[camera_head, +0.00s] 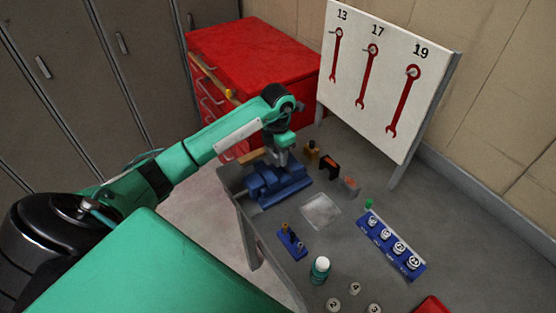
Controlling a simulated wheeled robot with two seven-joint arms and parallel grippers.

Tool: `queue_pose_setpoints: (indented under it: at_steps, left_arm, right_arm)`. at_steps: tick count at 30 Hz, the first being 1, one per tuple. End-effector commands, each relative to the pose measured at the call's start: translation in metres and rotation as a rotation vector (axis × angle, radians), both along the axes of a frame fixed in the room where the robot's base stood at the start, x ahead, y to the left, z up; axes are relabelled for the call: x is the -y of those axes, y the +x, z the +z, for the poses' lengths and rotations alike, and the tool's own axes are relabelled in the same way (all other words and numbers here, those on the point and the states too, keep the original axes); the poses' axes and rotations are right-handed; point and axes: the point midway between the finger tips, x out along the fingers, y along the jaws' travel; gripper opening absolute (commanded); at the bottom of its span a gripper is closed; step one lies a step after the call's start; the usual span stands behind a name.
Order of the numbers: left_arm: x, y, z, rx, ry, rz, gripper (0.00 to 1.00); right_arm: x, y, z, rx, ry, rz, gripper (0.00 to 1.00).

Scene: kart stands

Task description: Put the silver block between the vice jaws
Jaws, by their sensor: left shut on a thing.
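The blue vice (266,187) stands at the left end of the grey bench. My left gripper (283,157) reaches in from the left and points down right over the vice. It is shut on a small grey piece, which looks like the silver block; the fingers and arm hide most of it. The piece is at or just above the jaws; I cannot tell whether it is between them or touching them. My right gripper is not in view.
A pale square tray (320,210), a small blue rack (291,242) and a white-capped bottle (320,269) stand on the grey bench (345,245). A blue holder (411,271) with numbered knobs is right. A wrench board (387,80) and red cabinet (255,55) stand behind.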

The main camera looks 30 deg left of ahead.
Motion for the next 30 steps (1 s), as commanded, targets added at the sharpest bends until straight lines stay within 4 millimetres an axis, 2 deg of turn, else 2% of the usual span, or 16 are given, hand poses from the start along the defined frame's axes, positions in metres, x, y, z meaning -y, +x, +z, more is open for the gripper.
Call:
queue_pose_setpoints:
  at_steps: [7, 15, 25, 26, 28, 30]
  left_arm:
    - [0.001, 0.001, -0.017, 0.001, -0.001, 0.001, 0.12]
    - [0.0, 0.0, -0.052, 0.0, -0.001, 0.0, 0.12]
    - [0.0, 0.001, -0.057, 0.002, 0.0, -0.001, 0.12]
    - [0.0, 0.001, -0.056, 0.001, 0.0, 0.0, 0.51]
    - [0.0, 0.001, -0.055, 0.001, 0.0, 0.0, 0.65]
    - [0.0, 0.0, -0.055, 0.001, 0.0, 0.0, 0.67]
  right_arm:
    - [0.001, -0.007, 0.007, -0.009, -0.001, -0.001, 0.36]
    - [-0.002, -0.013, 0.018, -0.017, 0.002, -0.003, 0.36]
    - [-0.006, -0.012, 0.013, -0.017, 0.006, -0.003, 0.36]
    - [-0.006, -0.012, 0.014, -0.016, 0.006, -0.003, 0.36]
    - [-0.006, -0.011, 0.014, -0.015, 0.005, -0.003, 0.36]
    - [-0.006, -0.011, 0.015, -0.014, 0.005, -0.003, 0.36]
